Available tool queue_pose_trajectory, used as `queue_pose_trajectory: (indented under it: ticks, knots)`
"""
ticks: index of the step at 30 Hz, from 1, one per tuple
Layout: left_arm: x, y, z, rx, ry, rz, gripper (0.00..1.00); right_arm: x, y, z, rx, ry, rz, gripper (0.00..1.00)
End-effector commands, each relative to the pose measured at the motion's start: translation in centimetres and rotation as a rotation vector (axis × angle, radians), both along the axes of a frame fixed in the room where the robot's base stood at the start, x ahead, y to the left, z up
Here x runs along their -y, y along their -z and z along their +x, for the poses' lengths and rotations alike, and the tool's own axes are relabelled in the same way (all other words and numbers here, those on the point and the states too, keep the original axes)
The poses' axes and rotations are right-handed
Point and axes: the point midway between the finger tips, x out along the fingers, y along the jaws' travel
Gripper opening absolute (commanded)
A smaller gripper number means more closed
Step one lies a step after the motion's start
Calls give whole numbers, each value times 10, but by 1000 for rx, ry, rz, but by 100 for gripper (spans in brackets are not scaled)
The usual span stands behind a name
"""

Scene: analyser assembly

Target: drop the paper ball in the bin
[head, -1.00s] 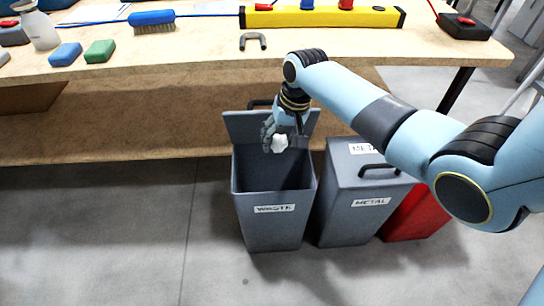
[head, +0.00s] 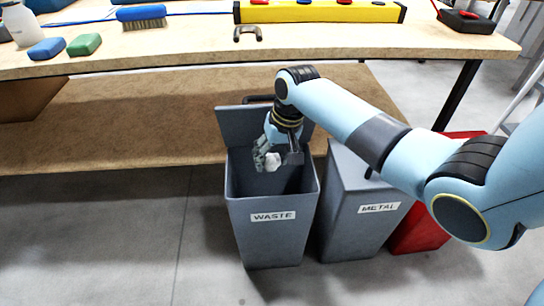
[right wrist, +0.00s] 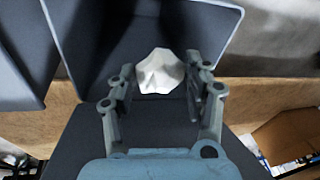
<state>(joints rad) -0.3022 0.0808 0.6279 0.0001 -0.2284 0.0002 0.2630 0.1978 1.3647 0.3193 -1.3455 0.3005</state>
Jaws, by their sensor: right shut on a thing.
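The white crumpled paper ball (head: 272,161) is between the fingers of my right gripper (head: 270,158), which is shut on it. The right wrist view also shows the ball (right wrist: 161,72) between the fingertips of the right gripper (right wrist: 162,85). The grey bin labelled WASTE (head: 272,235) stands on the floor with its lid open at the back. In the head view the gripper and ball are over the bin's opening, near its rim level. The bin's inner wall (right wrist: 110,45) fills much of the right wrist view. My left gripper is not in view.
A closed grey METAL bin (head: 355,235) stands close to the right of the waste bin, with a red bin (head: 425,228) beyond it. The workbench (head: 190,45) is behind, carrying sponges, a brush and a yellow strip. Floor at left is clear.

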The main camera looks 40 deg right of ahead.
Motion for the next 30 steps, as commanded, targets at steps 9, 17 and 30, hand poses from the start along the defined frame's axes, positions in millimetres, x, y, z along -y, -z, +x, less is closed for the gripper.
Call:
queue_pose_trajectory:
  ticks: [9, 17, 30]
  knots:
    - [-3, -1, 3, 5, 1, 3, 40, 0, -1, 1, 2, 0, -1, 60]
    - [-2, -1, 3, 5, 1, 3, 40, 0, -1, 0, 1, 0, 0, 76]
    - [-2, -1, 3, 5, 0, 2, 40, 6, -46, -8, 7, 0, -3, 76]
